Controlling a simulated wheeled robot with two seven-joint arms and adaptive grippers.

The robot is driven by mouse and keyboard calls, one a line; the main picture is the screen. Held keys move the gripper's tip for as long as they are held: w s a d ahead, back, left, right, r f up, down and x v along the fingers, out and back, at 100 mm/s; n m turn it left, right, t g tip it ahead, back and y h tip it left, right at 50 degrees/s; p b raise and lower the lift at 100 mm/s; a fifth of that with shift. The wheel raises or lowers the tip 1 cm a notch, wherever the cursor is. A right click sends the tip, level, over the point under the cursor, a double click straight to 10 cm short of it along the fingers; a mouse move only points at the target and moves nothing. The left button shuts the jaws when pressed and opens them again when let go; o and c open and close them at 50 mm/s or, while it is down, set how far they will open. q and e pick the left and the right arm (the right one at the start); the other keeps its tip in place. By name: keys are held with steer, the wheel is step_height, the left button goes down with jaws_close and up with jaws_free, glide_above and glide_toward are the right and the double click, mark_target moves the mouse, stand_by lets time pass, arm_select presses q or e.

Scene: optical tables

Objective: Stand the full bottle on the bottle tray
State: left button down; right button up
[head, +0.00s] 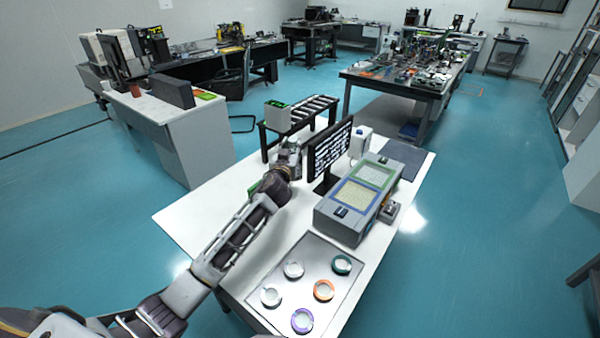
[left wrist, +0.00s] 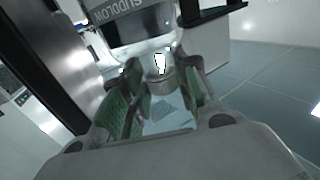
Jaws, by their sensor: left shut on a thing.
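My left gripper (head: 287,152) is at the back of the white table, left of the monitor. In the left wrist view the two green-padded fingers (left wrist: 160,80) are closed around a small greyish cylindrical thing (left wrist: 160,88), probably the bottle's top. Most of it is hidden or blurred, so I cannot tell how full it is. My right gripper is not in view.
A monitor (head: 329,150) stands just right of the gripper, with a white container (head: 360,141) behind it. A grey box with two lit panels (head: 343,224) fills the table's right side. A grey tray (head: 270,325) with several round dishes is in front. A roller rack (head: 313,107) stands behind.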

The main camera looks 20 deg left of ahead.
arm_select(q)
step_height(320, 180, down, 4)
steer(key=shift+f, duration=0.25)
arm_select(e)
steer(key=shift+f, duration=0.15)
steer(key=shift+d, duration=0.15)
arm_select(q)
steer(key=shift+f, duration=0.2)
steer(key=shift+f+b, duration=0.4)
steer(key=shift+f, duration=1.35)
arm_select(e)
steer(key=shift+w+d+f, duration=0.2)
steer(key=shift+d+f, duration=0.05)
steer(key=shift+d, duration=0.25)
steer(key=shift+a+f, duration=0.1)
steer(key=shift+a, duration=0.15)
arm_select(q)
steer(key=c, duration=1.1)
jaws_free()
steer(key=shift+f, duration=0.1)
